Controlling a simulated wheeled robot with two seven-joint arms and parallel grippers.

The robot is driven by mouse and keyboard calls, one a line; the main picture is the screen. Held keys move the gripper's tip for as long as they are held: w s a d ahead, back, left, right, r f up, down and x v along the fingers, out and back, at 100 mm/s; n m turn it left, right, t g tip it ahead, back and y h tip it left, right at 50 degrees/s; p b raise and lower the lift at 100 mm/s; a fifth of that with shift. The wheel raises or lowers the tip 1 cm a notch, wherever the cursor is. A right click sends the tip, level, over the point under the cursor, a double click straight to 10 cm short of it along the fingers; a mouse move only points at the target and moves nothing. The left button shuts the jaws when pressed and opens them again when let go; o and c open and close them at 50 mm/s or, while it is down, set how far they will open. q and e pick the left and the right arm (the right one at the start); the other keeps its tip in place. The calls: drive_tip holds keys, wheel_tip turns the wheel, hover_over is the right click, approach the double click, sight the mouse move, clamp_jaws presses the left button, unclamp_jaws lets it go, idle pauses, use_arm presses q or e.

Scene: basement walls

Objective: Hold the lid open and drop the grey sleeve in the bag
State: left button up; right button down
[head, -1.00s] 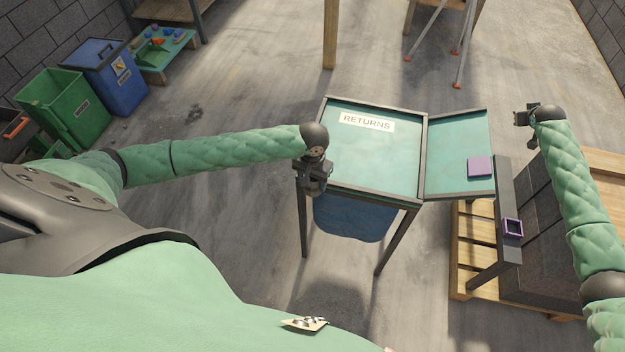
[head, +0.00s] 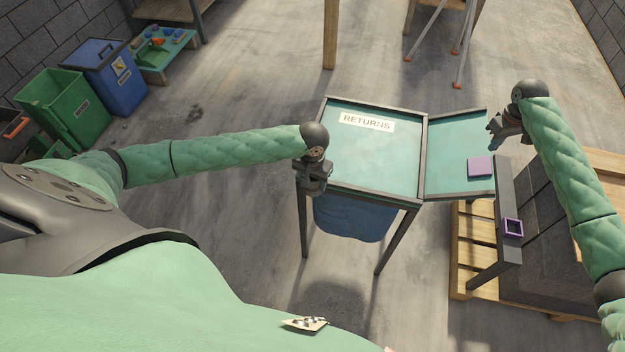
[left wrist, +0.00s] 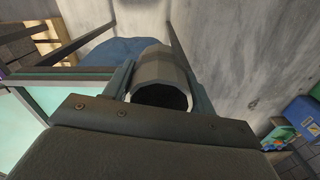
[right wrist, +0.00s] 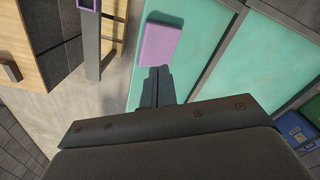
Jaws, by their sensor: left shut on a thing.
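My left gripper (head: 316,187) is shut on the grey sleeve (left wrist: 158,68), a short hollow tube whose dark opening faces the left wrist camera. The gripper is just off the near left corner of the returns stand. The teal lid (head: 372,160) with its RETURNS label lies flat and closed on the dark frame. The blue bag (head: 352,219) hangs below the lid, and its mouth is hidden. My right gripper (head: 497,128) is beyond the right side of the stand, apart from the lid. Its fingers look shut and empty in the right wrist view (right wrist: 158,84).
A teal side panel (head: 450,140) to the right of the lid carries a purple block (head: 480,167). A purple square ring (head: 512,228) sits on a dark bar. A pallet with grey blocks (head: 548,240) stands at right. Green (head: 50,100) and blue (head: 125,90) bins are far left.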

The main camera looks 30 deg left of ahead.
sight(480, 165)
drive_tip(key=shift+f, duration=3.3)
drive_tip(key=shift+f, duration=2.25)
drive_tip(key=shift+f, duration=2.4)
drive_tip(key=shift+f, duration=2.1)
